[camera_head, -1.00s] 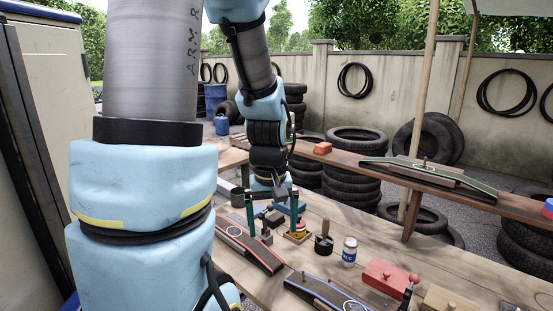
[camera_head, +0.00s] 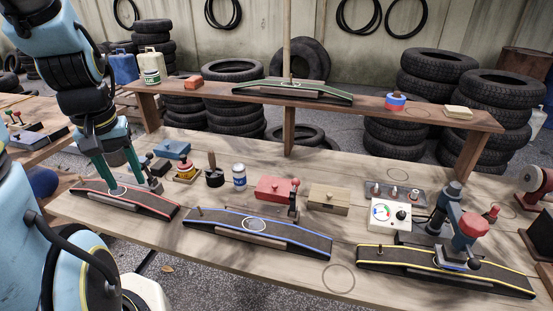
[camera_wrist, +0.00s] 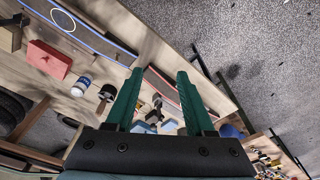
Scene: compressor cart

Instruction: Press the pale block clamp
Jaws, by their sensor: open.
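A pale wooden block (camera_head: 328,200) stands on the workbench in the head view, right of a red block (camera_head: 273,189). It looks like the pale block clamp, with small fittings on it too small to make out. My gripper (camera_head: 128,183) is at the far left of the bench, over the red-edged ramp (camera_head: 100,200), well left of the pale block. Its green fingers are apart with nothing between them, as the wrist view also shows (camera_wrist: 159,73).
A blue-edged ramp (camera_head: 245,232) lies in front of the blocks. A white gauge box (camera_head: 390,215) and a press (camera_head: 455,225) stand to the right. A raised shelf (camera_head: 380,105) runs behind.

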